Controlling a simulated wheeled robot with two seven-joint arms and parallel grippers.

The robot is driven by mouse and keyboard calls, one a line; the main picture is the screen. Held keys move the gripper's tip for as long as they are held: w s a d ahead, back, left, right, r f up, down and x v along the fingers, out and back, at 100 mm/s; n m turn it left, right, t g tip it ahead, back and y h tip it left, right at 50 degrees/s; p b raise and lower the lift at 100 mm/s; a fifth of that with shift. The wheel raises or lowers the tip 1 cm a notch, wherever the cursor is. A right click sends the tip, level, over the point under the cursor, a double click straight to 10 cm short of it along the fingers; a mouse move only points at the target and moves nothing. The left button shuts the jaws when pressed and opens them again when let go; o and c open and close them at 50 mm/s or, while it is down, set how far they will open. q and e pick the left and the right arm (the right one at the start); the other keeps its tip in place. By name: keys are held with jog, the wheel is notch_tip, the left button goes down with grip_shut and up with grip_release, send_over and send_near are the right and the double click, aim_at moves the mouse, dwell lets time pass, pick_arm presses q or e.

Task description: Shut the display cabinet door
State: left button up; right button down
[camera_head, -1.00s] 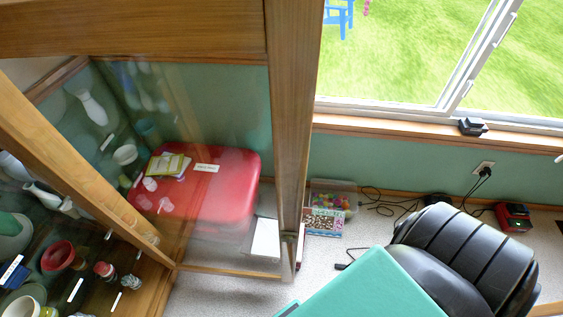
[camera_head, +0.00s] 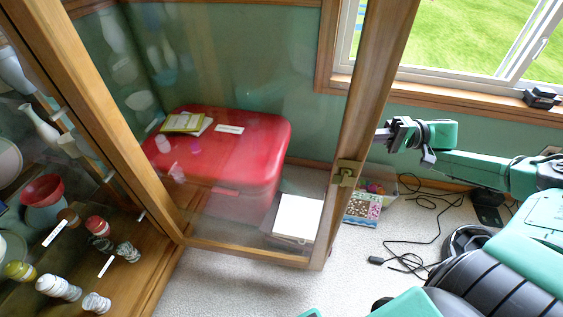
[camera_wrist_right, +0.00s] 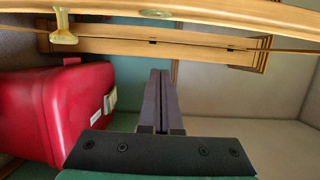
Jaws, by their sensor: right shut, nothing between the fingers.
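The display cabinet (camera_head: 130,225) stands at the left in the head view, with its shelves in view. Its glass door (camera_head: 362,90) is swung open, a wooden frame with a brass latch (camera_head: 346,173) on its free edge. My right gripper (camera_head: 382,134) is shut and empty, close to the outer side of that door frame; I cannot tell whether it touches. In the right wrist view my fingers (camera_wrist_right: 160,95) are together, and a wooden frame (camera_wrist_right: 190,12) with a brass piece (camera_wrist_right: 64,28) crosses the top. My left gripper is out of view.
A red chest (camera_head: 225,160) with papers on it shows through the door glass. Bowls and jars, such as a red bowl (camera_head: 42,190), stand in the cabinet. A bead box (camera_head: 363,210) and black cables (camera_head: 410,262) lie on the floor. A window (camera_head: 460,50) is behind.

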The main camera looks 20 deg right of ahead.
aim_at(316, 151)
jog(key=x, duration=0.3)
jog(key=s+p+x, duration=0.1)
jog(key=x, duration=0.2)
jog(key=s+r+p+x, duration=0.1)
jog(key=x, duration=0.3)
jog(key=shift+a+r, duration=0.1)
jog(key=shift+a, duration=0.25)
jog(key=shift+s+a+f+p, duration=0.35)
jog(key=shift+s+a+p, duration=0.25)
jog(key=shift+p, duration=0.4)
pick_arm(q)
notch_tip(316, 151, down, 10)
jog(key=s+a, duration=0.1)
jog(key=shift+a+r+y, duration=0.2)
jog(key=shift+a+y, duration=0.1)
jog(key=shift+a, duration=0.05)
pick_arm(e)
jog(key=shift+s+f, duration=0.15)
jog(key=shift+s, duration=0.05)
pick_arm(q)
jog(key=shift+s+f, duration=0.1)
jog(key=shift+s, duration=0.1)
